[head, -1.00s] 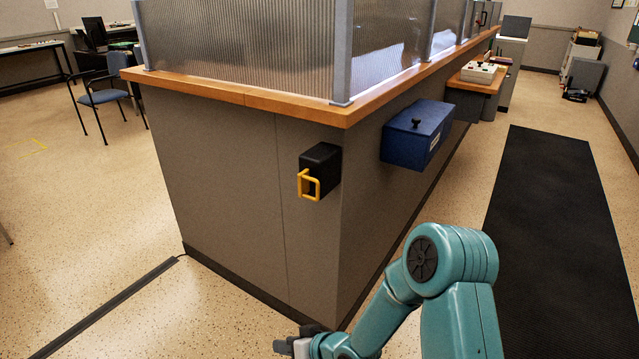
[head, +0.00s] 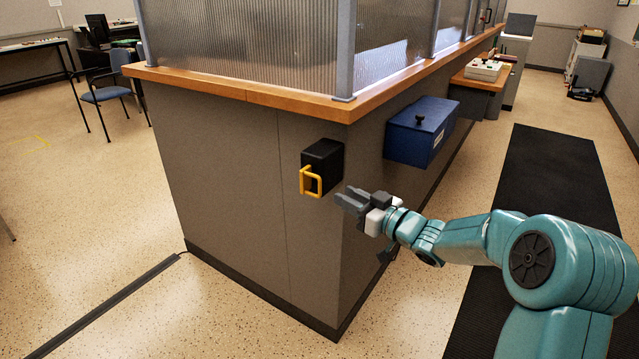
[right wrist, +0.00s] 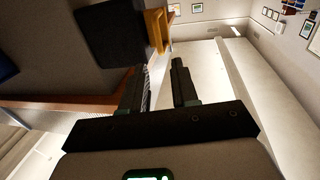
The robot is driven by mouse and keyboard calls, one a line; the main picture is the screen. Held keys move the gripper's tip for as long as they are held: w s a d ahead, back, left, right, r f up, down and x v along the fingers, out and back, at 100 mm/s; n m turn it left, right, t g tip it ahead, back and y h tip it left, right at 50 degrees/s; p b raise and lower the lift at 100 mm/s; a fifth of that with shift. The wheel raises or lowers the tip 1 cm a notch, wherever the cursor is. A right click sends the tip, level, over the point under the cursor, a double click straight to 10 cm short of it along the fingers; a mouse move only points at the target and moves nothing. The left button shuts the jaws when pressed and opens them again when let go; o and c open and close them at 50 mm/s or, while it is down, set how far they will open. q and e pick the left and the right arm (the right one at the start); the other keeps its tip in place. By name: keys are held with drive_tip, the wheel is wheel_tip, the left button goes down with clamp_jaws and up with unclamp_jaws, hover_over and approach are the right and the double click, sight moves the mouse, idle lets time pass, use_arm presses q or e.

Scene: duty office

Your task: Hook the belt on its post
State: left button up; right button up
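The belt's housing looks to be a black box (head: 324,163) on the counter's near corner, with a yellow loop handle (head: 305,182) on its front. No belt strap shows drawn out of it. No post that I can identify is in view. My right gripper (head: 347,197) is just right of the box and yellow handle, apart from them in the picture. In the right wrist view its two dark fingers (right wrist: 160,68) stand apart with nothing between them. The yellow handle (right wrist: 156,30) and black box (right wrist: 108,32) show beyond the fingertips there. My left gripper is out of view.
The grey counter (head: 225,180) has a wooden top edge (head: 240,92) and ribbed glass panels. A blue box (head: 420,130) juts from its right side, beyond my right gripper. A black mat (head: 545,170) lies in the right aisle. The floor at left is open, with a cable cover (head: 110,305).

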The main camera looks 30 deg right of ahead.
sight(320, 181)
drive_tip(key=w, duration=0.3)
drive_tip(key=w+a, duration=0.1)
drive_tip(key=w, duration=0.5)
drive_tip(key=shift+w+a, duration=0.2)
drive_tip(key=shift+a, duration=0.2)
clamp_jaws()
